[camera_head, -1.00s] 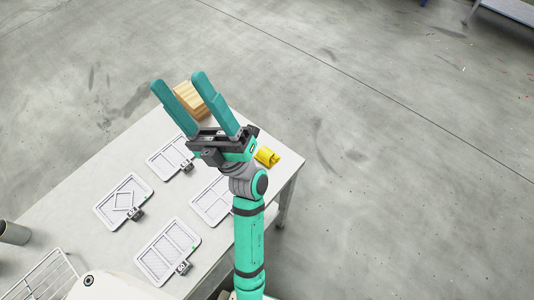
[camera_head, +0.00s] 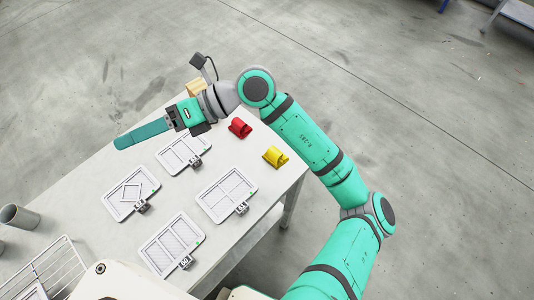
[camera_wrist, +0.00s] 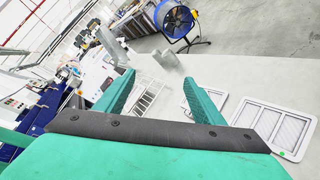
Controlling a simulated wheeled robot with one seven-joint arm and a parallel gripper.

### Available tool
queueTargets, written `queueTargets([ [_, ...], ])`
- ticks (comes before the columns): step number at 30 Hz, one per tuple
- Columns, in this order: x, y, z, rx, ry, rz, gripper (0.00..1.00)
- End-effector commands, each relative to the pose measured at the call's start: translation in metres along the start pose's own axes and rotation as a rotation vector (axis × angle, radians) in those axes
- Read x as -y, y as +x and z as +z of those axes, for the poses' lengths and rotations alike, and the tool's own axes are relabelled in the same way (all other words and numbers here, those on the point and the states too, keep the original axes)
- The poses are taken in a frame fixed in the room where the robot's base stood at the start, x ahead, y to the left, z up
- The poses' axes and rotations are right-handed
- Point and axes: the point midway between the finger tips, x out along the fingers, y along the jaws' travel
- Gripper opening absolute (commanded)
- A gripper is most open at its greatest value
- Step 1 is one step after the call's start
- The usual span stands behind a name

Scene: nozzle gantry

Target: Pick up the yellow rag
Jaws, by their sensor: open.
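The yellow rag (camera_head: 275,157) lies folded on the right part of the white table in the head view, near the table's right edge. A red rag (camera_head: 239,128) lies a little up and left of it. My gripper (camera_head: 128,139) is above the table's far left edge, pointing left and well away from the yellow rag. In the wrist view my gripper (camera_wrist: 156,88) shows two teal fingers spread apart with nothing between them. The yellow rag is not visible in the wrist view.
Several framed trays lie on the table (camera_head: 84,205), one being the near tray (camera_head: 168,245). A wooden block (camera_head: 196,88) is partly hidden behind my wrist. A grey cup (camera_head: 20,216) and a wire rack (camera_head: 45,272) stand at left. A blue fan (camera_wrist: 175,19) stands beyond.

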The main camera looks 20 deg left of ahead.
Motion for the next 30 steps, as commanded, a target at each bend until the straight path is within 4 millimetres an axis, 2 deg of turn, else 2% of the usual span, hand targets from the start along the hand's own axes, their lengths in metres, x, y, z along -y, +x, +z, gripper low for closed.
queueTargets([
  [1,0.016,-0.004,-0.008,-0.061,-0.002,-0.074,0.62],
  [5,0.056,-0.024,-0.032,-0.203,0.006,-0.252,0.62],
  [8,0.086,-0.050,-0.050,-0.308,0.020,-0.394,0.62],
  [11,0.113,-0.084,-0.068,-0.414,0.041,-0.537,0.62],
  [15,0.143,-0.142,-0.091,-0.553,0.081,-0.735,0.62],
  [21,0.163,-0.216,-0.112,-0.700,0.136,-0.949,0.62],
  [24,0.166,-0.239,-0.117,-0.742,0.153,-1.010,0.62],
  [27,0.168,-0.249,-0.120,-0.763,0.162,-1.040,0.62],
  [30,0.174,-0.250,-0.127,-0.769,0.166,-1.047,0.62],
])
